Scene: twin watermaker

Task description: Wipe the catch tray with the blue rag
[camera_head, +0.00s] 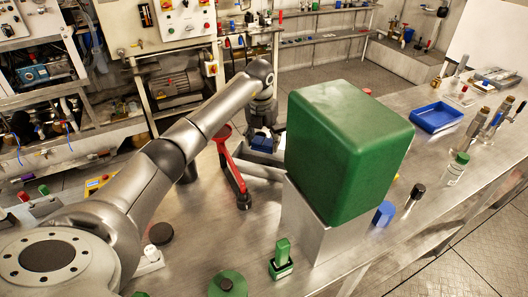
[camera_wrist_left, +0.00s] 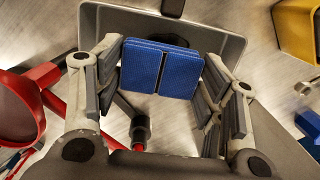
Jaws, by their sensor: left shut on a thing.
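My left gripper (camera_head: 262,134) reaches down at the far middle of the bench, left of the large green block. It is shut on the blue rag (camera_wrist_left: 146,66), a folded blue pad that fills the space between its fingers in the left wrist view (camera_wrist_left: 168,92). The rag (camera_head: 261,143) also shows low under the gripper in the head view. A grey tray (camera_wrist_left: 108,15), which looks like the catch tray, lies under the rag; its rim shows around it. Whether the rag touches the tray floor is hard to tell. My right gripper is not in view.
A red stand (camera_head: 232,168) is close left of the tray. A green block (camera_head: 345,150) on a metal box stands right of it and hides part of the bench. A blue bin (camera_head: 436,117) and bottles are further right.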

